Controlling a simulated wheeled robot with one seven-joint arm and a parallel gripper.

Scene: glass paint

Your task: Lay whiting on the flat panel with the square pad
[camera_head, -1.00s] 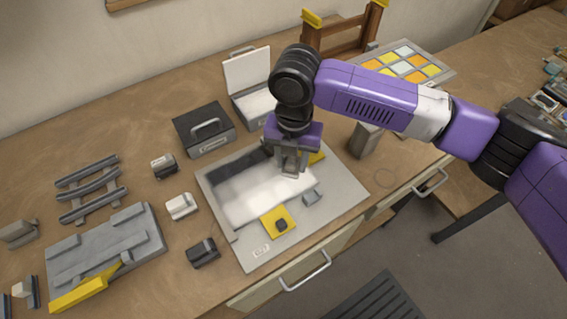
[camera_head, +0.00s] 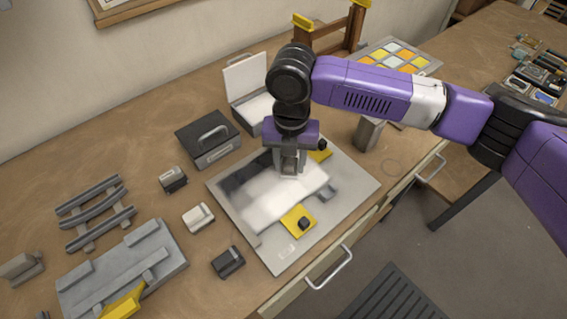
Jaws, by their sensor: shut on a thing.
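The flat panel (camera_head: 268,207) lies in a light grey board (camera_head: 349,186) on the bench. Most of its face is cloudy white, with dark clearer patches at its back left end. My gripper (camera_head: 290,170) points down over the back right part of the panel, its jaws shut on a pad that the fingers mostly hide. I cannot tell whether the pad touches the panel. An open case (camera_head: 246,78) behind the board holds white material.
Yellow corner pieces with black knobs (camera_head: 303,223) sit at the panel's edges. Left of the board are a white block (camera_head: 198,217), dark blocks (camera_head: 228,262) and a black case (camera_head: 208,138). A grey upright block (camera_head: 368,133) stands at the right.

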